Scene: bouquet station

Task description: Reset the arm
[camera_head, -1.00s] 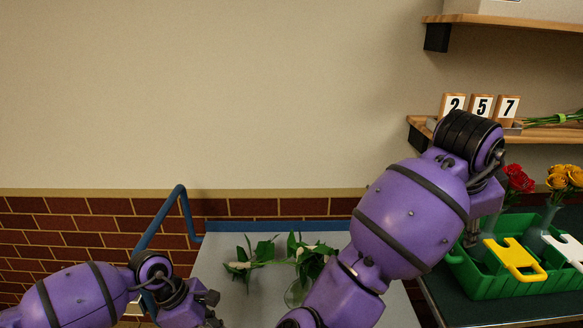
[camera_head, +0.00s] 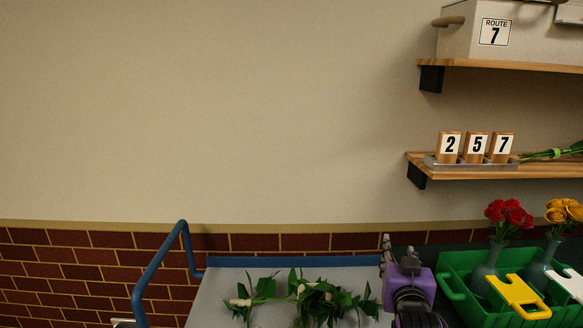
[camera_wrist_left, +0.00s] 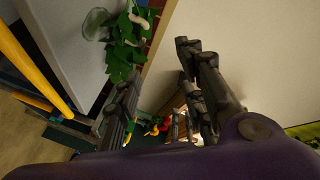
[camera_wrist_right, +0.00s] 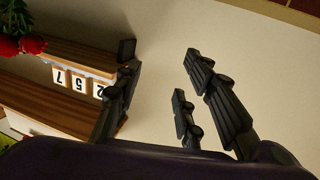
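My right gripper (camera_head: 397,252) shows low in the head view, a purple wrist with dark fingers pointing up, left of the green crate. In the right wrist view its fingers (camera_wrist_right: 158,88) are spread apart with nothing between them. My left gripper is outside the head view. In the left wrist view its fingers (camera_wrist_left: 162,92) are spread and hold nothing; greenery shows beyond the left finger.
A grey table (camera_head: 225,285) with a blue rail carries leafy stems (camera_head: 320,300). A green crate (camera_head: 470,305) holds red roses (camera_head: 508,217), yellow roses (camera_head: 563,212) and tags. Number blocks (camera_head: 476,147) stand on the lower wooden shelf (camera_head: 480,172). The wall area left is clear.

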